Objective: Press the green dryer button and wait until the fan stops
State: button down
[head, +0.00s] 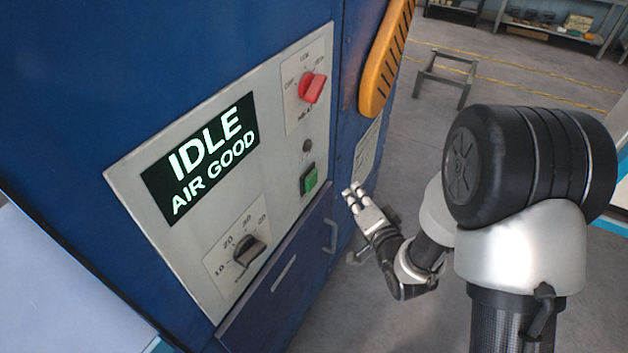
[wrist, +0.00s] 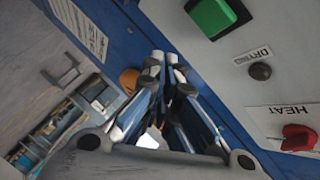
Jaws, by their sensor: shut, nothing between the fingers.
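The green dryer button (head: 309,181) is on the grey control panel (head: 285,215) of the blue dryer cabinet. It also shows at the top of the wrist view (wrist: 212,16). The display (head: 203,157) reads "IDLE" and "AIR GOOD". A small dark lamp (head: 307,146), labelled "DRYING" in the wrist view (wrist: 260,71), is unlit above the button. My gripper (head: 352,193) is shut and empty, to the right of the button and apart from it. In the wrist view its fingertips (wrist: 163,62) are close together beside the panel's edge. The fan is not visible.
A red HEAT knob (head: 311,87) is above the button and a black dial (head: 249,251) is at lower left. A yellow-orange handle (head: 386,58) sticks out at the cabinet's right edge. A low metal stand (head: 445,75) is on the floor behind. Open floor lies to the right.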

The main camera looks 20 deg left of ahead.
aim_at(311, 181)
jog(key=a, duration=0.6)
jog(key=shift+w+a, duration=0.25)
jog(key=shift+a, duration=0.1)
dwell(1.1)
jog(key=shift+a+b, duration=0.3)
jog(key=shift+b, duration=0.05)
jog(key=shift+a, duration=0.5)
dwell(0.8)
jog(key=shift+d+b, duration=0.1)
jog(key=shift+b, duration=0.2)
jog(key=shift+d, duration=0.8)
jog(key=shift+d, duration=0.1)
